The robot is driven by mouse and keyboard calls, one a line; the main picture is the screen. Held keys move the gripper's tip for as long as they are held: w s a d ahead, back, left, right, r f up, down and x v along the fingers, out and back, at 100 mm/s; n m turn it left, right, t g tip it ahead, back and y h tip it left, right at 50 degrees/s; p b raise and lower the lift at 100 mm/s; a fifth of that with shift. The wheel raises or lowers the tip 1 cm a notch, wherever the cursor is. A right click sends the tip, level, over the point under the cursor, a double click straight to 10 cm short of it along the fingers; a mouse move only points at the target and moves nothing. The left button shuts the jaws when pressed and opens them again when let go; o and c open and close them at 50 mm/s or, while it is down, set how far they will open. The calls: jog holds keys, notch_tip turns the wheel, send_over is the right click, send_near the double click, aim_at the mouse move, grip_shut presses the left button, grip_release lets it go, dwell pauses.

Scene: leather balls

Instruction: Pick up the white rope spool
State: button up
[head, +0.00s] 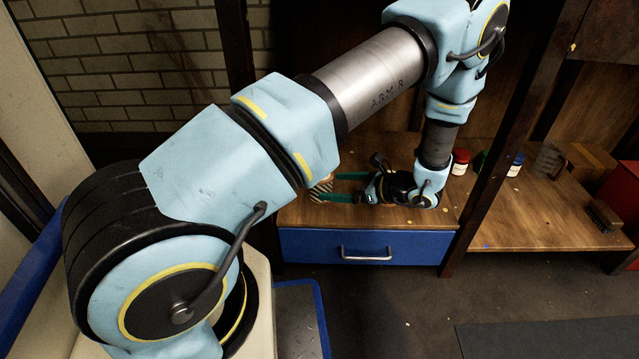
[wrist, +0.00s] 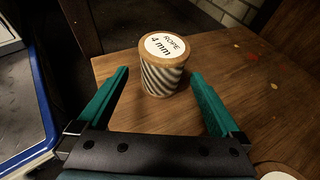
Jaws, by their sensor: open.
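The rope spool (wrist: 162,77) stands upright on the wooden bench top, with a white round label reading "ROPE 4 mm" and black-and-white striped rope around its side. It shows small in the head view (head: 322,190), at the left end of the bench top. My gripper (wrist: 161,80) is open, its two green fingers pointing at the spool. In the wrist view the fingers lie to the left and right of the spool's near side, with gaps on both sides. In the head view my gripper (head: 332,186) reaches leftward, low over the bench.
The wooden bench (head: 420,220) has a blue drawer (head: 363,248) beneath. A red jar (head: 460,162), a blue jar (head: 515,165) and a brush (head: 604,216) sit farther right. A dark post (head: 505,130) stands between bench sections. Part of another pale round top (wrist: 278,175) shows at the wrist view's bottom edge.

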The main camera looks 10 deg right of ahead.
aim_at(331, 187)
jog(key=x, duration=0.3)
jog(key=shift+f+b, duration=0.15)
jog(key=shift+b, duration=0.2)
jog(key=b+x, duration=0.2)
jog(key=x, duration=0.2)
jog(key=shift+w+f, duration=0.15)
jog(key=shift+w, duration=0.05)
jog(key=shift+w+a+b, duration=0.35)
jog(key=shift+a+b, duration=0.05)
jog(key=shift+c, duration=0.2)
jog(key=c, duration=1.4)
